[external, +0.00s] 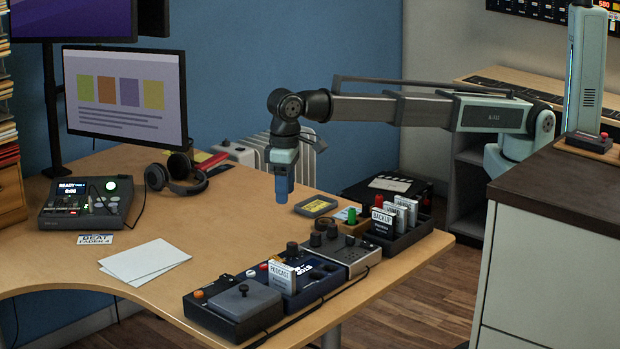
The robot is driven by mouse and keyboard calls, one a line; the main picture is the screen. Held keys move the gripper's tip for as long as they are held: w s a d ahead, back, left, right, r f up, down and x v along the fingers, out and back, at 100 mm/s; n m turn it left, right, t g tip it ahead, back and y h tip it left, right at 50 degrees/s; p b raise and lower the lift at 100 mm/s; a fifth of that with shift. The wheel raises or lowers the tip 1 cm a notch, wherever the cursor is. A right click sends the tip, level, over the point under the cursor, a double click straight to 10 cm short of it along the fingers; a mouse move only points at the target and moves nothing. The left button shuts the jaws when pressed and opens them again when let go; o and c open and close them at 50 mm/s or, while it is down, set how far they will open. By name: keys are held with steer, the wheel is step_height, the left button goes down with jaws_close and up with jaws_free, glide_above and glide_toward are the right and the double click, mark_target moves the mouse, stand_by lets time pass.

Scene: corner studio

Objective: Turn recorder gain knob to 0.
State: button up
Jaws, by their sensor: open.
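My gripper (283,191) points down above the right half of the desk, well to the right of this device. It is open, with blue fingers seen nearly edge-on and nothing visible between them.
White papers (145,262) lie in front. A row of control boxes with knobs (331,247) lines the front edge. A rack of labelled cards (405,240) stands at the right. The desk's middle is clear.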

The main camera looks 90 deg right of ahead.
mark_target(292, 243)
steer(key=a+f, duration=0.1)
steer(key=f, duration=0.3)
steer(key=s+a+f, duration=0.1)
steer(key=f, duration=0.3)
steer(key=a+f, duration=0.1)
steer(key=f, duration=0.3)
steer(key=shift+s+f, duration=0.2)
steer(key=shift+f, duration=0.2)
steer(key=shift+c, duration=0.2)
jaws_close()
